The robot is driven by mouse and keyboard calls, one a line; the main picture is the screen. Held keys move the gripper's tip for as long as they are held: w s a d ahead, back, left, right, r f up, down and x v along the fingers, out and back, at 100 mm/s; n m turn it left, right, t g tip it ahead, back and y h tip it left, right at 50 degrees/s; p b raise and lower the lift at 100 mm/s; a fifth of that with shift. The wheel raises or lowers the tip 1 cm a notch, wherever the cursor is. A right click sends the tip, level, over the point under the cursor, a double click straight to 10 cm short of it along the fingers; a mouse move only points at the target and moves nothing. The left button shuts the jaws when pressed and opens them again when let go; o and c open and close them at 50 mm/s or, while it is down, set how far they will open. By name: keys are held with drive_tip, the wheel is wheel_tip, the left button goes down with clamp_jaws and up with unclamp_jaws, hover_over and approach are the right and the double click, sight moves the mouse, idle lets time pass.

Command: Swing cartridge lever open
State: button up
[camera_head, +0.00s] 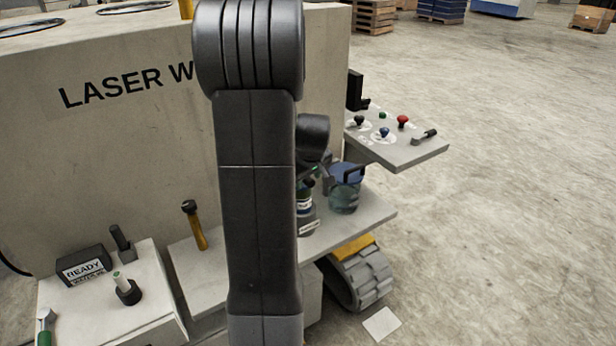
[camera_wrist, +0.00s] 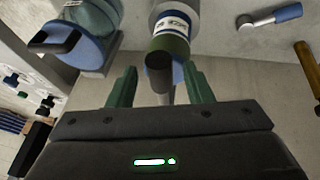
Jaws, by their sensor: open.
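In the wrist view the green fingers of my gripper (camera_wrist: 161,88) are spread apart. A dark round-ended bar (camera_wrist: 159,72) lies between them, with space visible on both sides; whether either finger touches it, I cannot tell. It is in front of a cartridge-like cylinder (camera_wrist: 174,22) with a white, blue and green band. The head view shows part of this cylinder (camera_head: 304,203) on the grey shelf, right of my arm. My arm hides my fingertips there. I cannot tell for sure whether the bar is the cartridge lever. A grey-and-blue handle (camera_wrist: 270,17) shows at upper right in the wrist view.
A blue-lidded jar (camera_head: 345,194) stands right of the cylinder, and it also shows in the wrist view (camera_wrist: 88,40). A yellow post (camera_head: 196,228) stands left of my arm. A control panel (camera_head: 402,152) with colored knobs juts out at right. Open floor lies beyond.

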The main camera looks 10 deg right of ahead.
clamp_jaws()
drive_tip(key=shift+a, duration=0.1)
drive_tip(key=w+a+m+g+h+b, duration=0.2)
drive_tip(key=w+a+m+b, duration=0.1)
drive_tip(key=a+m, duration=0.5)
drive_tip(key=w+a+m+g+h+b, duration=0.2)
drive_tip(key=w+a+m+b, duration=0.1)
drive_tip(key=a+m, duration=0.5)
drive_tip(key=shift+w+a+g+h+b, duration=0.25)
drive_tip(key=shift+w+g+h+b, duration=0.05)
drive_tip(key=shift+w+b, duration=0.1)
idle(0.5)
